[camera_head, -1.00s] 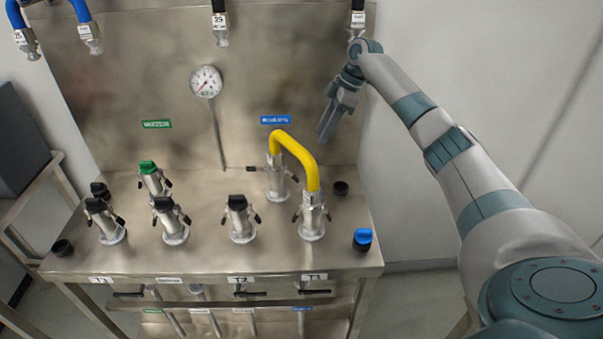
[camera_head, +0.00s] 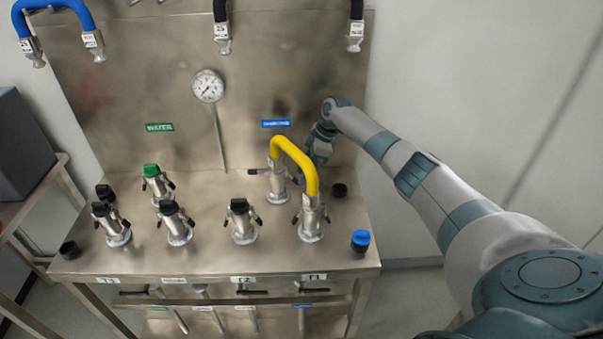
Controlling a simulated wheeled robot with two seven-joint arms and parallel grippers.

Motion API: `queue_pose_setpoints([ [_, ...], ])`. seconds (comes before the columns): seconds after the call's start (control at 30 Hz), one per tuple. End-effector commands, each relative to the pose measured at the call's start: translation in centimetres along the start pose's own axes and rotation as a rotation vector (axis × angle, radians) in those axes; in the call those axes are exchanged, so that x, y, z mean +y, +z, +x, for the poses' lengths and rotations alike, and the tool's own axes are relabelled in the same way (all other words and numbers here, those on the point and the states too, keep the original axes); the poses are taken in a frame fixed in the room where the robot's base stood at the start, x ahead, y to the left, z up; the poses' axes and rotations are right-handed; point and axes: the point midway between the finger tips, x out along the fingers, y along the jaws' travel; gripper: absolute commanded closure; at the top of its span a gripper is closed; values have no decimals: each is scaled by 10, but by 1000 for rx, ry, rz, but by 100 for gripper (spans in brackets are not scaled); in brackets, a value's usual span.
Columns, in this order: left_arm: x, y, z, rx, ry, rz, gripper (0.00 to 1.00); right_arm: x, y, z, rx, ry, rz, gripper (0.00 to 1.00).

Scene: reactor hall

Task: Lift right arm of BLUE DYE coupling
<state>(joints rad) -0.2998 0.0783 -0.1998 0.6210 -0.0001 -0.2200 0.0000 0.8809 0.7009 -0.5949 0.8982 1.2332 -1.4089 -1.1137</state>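The blue label (camera_head: 276,124) on the steel back panel marks the rear coupling (camera_head: 277,184) below it; its text is hard to read. One end of a yellow hose (camera_head: 293,148) sits on this coupling and the other on the front coupling (camera_head: 311,222). A dark lever arm sticks out left of the rear coupling (camera_head: 257,171); its right side is partly covered by the hose, and its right arm is hard to make out. My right gripper (camera_head: 315,157) points down just behind and right of the hose arch. Its fingertips are small and partly hidden. My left gripper is out of view.
Several other capped couplings stand on the steel bench (camera_head: 215,262), one with a green cap (camera_head: 151,171) below the WATER label (camera_head: 160,127). A blue cap (camera_head: 360,240) and a black cap (camera_head: 339,190) are at the right.

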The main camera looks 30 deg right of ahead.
Motion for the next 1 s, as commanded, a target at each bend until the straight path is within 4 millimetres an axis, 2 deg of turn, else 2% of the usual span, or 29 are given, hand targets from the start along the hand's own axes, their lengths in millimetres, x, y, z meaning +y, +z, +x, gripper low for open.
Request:
queue_pose_setpoints([
  [0.2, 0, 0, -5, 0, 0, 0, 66, 0, 0, 19, 1, 0, 1, 66],
  [0.57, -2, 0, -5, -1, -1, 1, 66, 0, 0, 23, 0, 0, 1, 66],
  [0.6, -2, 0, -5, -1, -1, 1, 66, 0, 0, 23, 0, 1, 1, 70],
  [0.73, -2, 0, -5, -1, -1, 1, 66, 0, 0, 23, 0, 1, 1, 100],
  [1.0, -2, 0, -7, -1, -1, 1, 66, 0, -2, 20, -29, 0, -2, 100],
])
